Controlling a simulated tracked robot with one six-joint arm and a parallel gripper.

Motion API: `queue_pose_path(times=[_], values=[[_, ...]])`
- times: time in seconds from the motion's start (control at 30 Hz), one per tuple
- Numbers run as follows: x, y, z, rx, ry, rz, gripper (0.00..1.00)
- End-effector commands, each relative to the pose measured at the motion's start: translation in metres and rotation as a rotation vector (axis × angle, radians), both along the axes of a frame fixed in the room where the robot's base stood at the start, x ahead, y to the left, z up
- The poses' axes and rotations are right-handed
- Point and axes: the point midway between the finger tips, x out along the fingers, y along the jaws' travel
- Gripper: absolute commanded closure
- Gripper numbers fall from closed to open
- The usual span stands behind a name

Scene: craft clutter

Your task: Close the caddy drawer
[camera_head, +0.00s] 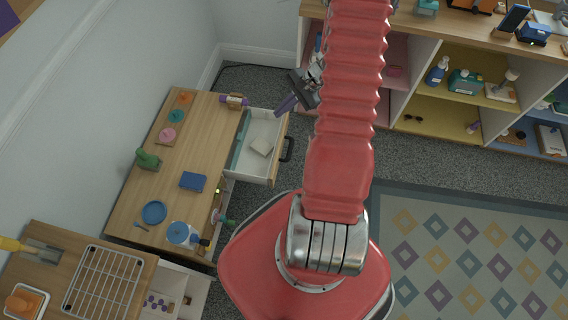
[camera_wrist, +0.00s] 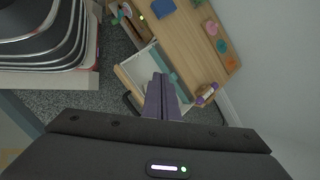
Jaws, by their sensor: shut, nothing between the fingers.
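The caddy drawer (camera_head: 279,160) is pulled out from the right side of the wooden caddy table (camera_head: 205,137). It has a white inside and a dark handle (camera_head: 288,149) on its wooden front. A beige block (camera_head: 261,146) and a teal strip lie in it. My gripper (camera_head: 285,105) is shut and empty, near the drawer's far front corner in the head view. In the wrist view my gripper's purple fingers (camera_wrist: 162,92) overlap part of the drawer (camera_wrist: 131,84), and its dark handle (camera_wrist: 128,102) shows left of them. I cannot tell whether they touch it.
The tabletop holds a green figure (camera_head: 148,159), a blue box (camera_head: 193,181), a blue plate (camera_head: 154,212) and several coloured discs. A second table (camera_head: 60,237) with a wire rack stands at lower left. Shelves (camera_head: 437,100) stand at upper right. Grey carpet is clear beyond the drawer.

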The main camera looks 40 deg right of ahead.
Motion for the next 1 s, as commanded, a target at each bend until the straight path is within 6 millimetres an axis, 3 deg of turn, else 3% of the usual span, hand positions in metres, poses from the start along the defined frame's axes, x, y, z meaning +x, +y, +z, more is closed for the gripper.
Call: queue_pose_path(times=[0.03, 0.33, 0.7, 0.83, 1.0], values=[[-0.006, -0.006, -0.016, 0.025, 0.013, -0.04, 1.0], [-0.038, -0.036, -0.1, 0.149, 0.064, -0.282, 1.0], [-0.093, -0.049, -0.207, 0.299, 0.13, -0.584, 1.0], [-0.109, -0.047, -0.237, 0.341, 0.148, -0.672, 1.0], [-0.121, -0.045, -0.257, 0.368, 0.159, -0.731, 1.0]])
